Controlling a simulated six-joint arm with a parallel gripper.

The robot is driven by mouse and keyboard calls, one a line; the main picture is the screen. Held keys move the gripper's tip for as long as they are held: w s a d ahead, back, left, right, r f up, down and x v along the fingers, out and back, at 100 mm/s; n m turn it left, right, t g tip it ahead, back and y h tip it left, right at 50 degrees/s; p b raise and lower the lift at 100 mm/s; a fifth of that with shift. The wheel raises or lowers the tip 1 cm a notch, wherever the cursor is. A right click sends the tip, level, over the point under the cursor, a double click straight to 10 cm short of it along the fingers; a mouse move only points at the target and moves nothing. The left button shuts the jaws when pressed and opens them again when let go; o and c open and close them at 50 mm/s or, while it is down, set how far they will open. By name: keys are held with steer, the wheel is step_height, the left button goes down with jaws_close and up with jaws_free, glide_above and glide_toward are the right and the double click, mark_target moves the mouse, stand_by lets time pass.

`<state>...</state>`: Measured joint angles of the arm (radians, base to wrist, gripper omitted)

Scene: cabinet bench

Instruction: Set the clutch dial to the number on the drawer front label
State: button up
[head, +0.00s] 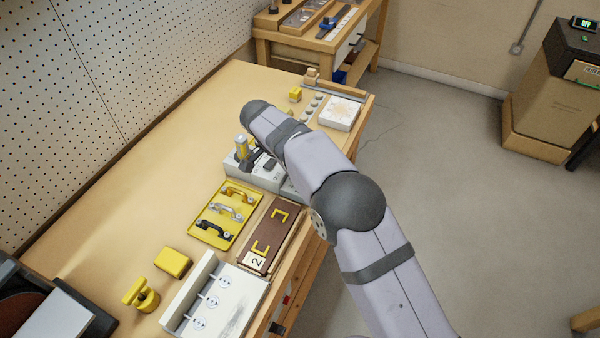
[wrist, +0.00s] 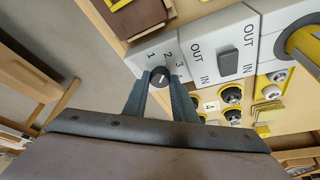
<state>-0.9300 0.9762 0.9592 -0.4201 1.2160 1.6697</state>
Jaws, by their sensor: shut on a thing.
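The clutch dial (wrist: 160,77) is a small dark round knob on a white panel marked 1, 2 and 3 in the wrist view. My gripper (wrist: 161,82) is shut on the dial, one finger on each side. The dial has a short pale pointer mark, too small to tell for certain which number it faces. In the head view my arm hides the dial. The drawer front label (head: 257,262) reads 2, at the near end of the brown drawer front (head: 262,234) with yellow corner marks.
Beside the dial is an OUT/IN switch (wrist: 229,61), then a yellow-handled part (wrist: 302,45). A yellow tray (head: 208,236) of handles lies left of the brown panel. A white board (head: 226,303) and yellow block (head: 173,262) are nearer.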

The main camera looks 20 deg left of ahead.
steer(key=o, duration=1)
steer(key=shift+o, duration=0.2)
steer(key=b+v, duration=0.1)
steer(key=v, duration=0.6)
steer(key=shift+r, duration=0.2)
